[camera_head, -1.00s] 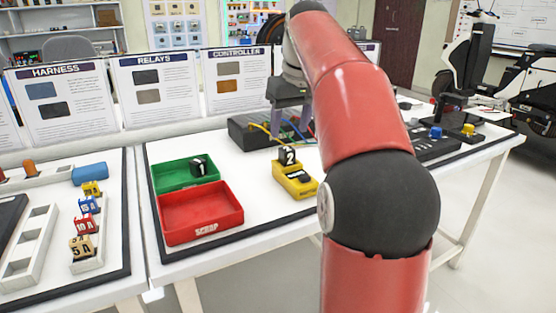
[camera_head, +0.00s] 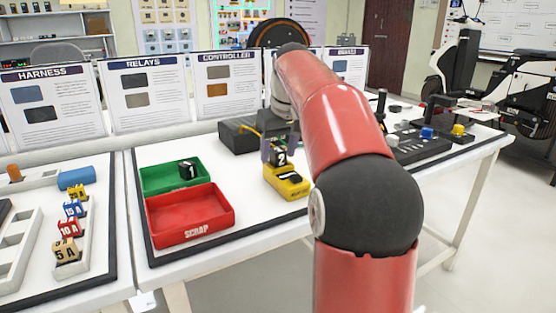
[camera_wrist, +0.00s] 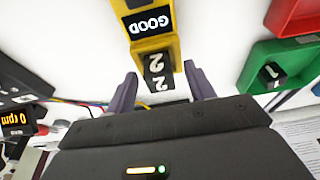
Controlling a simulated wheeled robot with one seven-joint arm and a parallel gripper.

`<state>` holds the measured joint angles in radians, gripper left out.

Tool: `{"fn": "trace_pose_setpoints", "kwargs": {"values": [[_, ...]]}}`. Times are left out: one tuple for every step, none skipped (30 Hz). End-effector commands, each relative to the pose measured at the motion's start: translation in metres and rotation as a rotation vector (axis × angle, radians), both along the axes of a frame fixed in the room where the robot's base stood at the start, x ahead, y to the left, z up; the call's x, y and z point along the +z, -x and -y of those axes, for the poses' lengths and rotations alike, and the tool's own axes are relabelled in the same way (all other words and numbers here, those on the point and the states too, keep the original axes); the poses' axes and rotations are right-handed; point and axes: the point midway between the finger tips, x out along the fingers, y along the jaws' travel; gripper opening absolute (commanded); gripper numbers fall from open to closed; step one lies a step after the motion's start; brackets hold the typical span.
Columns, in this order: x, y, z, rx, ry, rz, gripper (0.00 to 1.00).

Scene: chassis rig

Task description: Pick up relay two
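Relay two (camera_head: 281,157), a black block marked 2, stands upright in the yellow tester (camera_head: 288,187). In the wrist view, relay two (camera_wrist: 158,72) sits at the end of the tester (camera_wrist: 152,25), whose display reads GOOD. My gripper (camera_head: 279,150) is over the tester. In the wrist view my gripper (camera_wrist: 162,78) is open, with one purple finger on each side of relay two and a visible gap on both sides. The lower part of relay two's contact with the tester is hard to see.
A green tray (camera_head: 152,178) holds relay one (camera_head: 189,170). A red scrap tray (camera_head: 190,218) stands in front of it. A black box (camera_head: 238,136) with coloured wires is behind the tester. Numbered blocks (camera_head: 68,228) stand on the left table.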

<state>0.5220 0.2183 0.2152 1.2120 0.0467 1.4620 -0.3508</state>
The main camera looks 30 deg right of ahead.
Motion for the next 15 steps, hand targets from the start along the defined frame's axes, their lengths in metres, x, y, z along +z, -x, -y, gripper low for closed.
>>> {"fn": "trace_pose_setpoints", "kwargs": {"values": [[0.0002,0.0001,0.0000,0.000,0.000,0.000,0.47],[0.0003,0.0001,0.0001,0.000,0.000,0.000,0.43],[0.0003,0.0001,0.0000,0.000,0.000,0.000,0.38],[0.0003,0.0001,0.0001,0.000,0.000,0.000,0.34],[0.0004,0.0001,0.0001,0.000,0.000,0.000,0.30],[0.0004,0.0001,0.0001,0.000,0.000,0.000,0.24],[0.0004,0.0001,0.0001,0.000,0.000,0.000,0.20],[0.0004,0.0001,0.0001,0.000,0.000,0.000,0.17],[0.0004,0.0001,0.0001,0.000,0.000,0.000,0.11],[0.0005,0.0001,0.0001,0.000,0.000,0.000,0.07],[0.0006,0.0002,0.0001,0.000,0.000,0.001,0.06],[0.0006,0.0002,0.0000,0.000,0.000,0.001,0.02],[0.0006,0.0002,0.0000,0.000,0.000,0.001,0.02],[0.0006,0.0002,0.0001,0.000,0.001,0.001,0.02],[0.0006,0.0002,0.0001,0.000,0.001,0.001,0.02]]}}
